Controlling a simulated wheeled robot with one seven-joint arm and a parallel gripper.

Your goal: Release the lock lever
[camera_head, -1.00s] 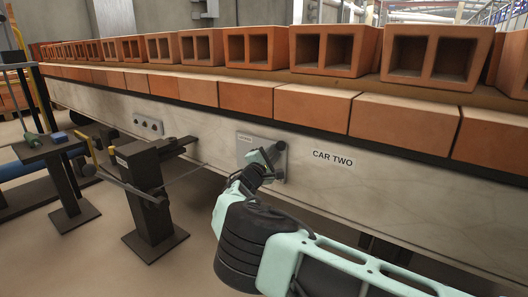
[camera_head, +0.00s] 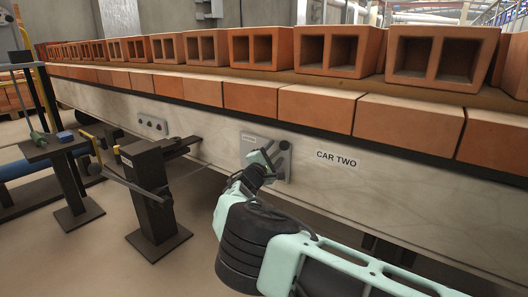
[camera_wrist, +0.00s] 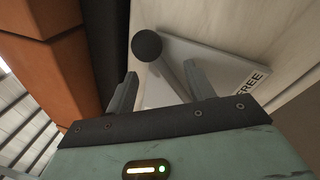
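The lock lever (camera_wrist: 170,74) is a grey rod with a round black knob, standing out from a pale plate (camera_wrist: 220,72) marked "FREE" in the wrist view. My gripper (camera_wrist: 160,71) is open, with its two fingers apart on either side of the rod in the picture. The knob shows beyond the fingertips. I cannot tell whether a finger touches the rod. In the head view my gripper (camera_head: 268,155) is in front of the grey plate (camera_head: 251,140) on the side of car two. There it hides much of the lever.
Orange hollow bricks (camera_head: 335,50) line the top of the car, above a row of solid blocks (camera_head: 305,108). A black post (camera_head: 150,185) with a thin rod stands left of my gripper. A small dark table (camera_head: 52,147) is at far left.

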